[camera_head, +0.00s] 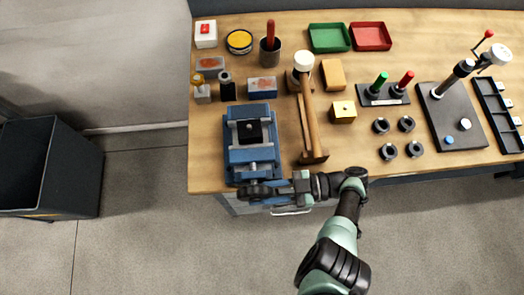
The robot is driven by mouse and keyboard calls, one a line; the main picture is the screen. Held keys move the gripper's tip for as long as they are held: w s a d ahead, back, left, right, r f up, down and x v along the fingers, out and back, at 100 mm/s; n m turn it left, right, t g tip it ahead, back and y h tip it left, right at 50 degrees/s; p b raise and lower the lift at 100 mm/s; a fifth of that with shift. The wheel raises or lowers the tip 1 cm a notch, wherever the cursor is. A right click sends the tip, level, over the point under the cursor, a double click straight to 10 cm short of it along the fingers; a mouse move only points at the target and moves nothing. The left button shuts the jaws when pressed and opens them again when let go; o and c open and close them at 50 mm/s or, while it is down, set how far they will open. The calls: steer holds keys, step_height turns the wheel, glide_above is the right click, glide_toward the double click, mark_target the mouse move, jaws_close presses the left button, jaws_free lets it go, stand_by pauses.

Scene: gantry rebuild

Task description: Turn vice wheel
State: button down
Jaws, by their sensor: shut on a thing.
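A blue vice (237,141) stands at the front left of the wooden workbench, with a dark block (250,132) between its jaws. Its wheel (262,193) is dark and sits at the vice's front, near the bench's front edge. My gripper (281,189) reaches in from the right and is shut on the wheel. The fingertips are small and dark here, so their exact place on the rim cannot be told. Part of the wheel is hidden by my gripper.
A wooden post frame with a hammer-like shaft (309,115) stands close right of the vice. A yellow block (343,112) and several black rings lie further right. Small blocks (262,87) sit behind the vice. A dark bin (55,165) stands on the floor at left.

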steer(key=shift+a+f+y+b, duration=0.15)
steer(key=shift+y+b, duration=0.35)
steer(key=shift+b, duration=0.05)
steer(key=c, duration=0.9)
jaws_free()
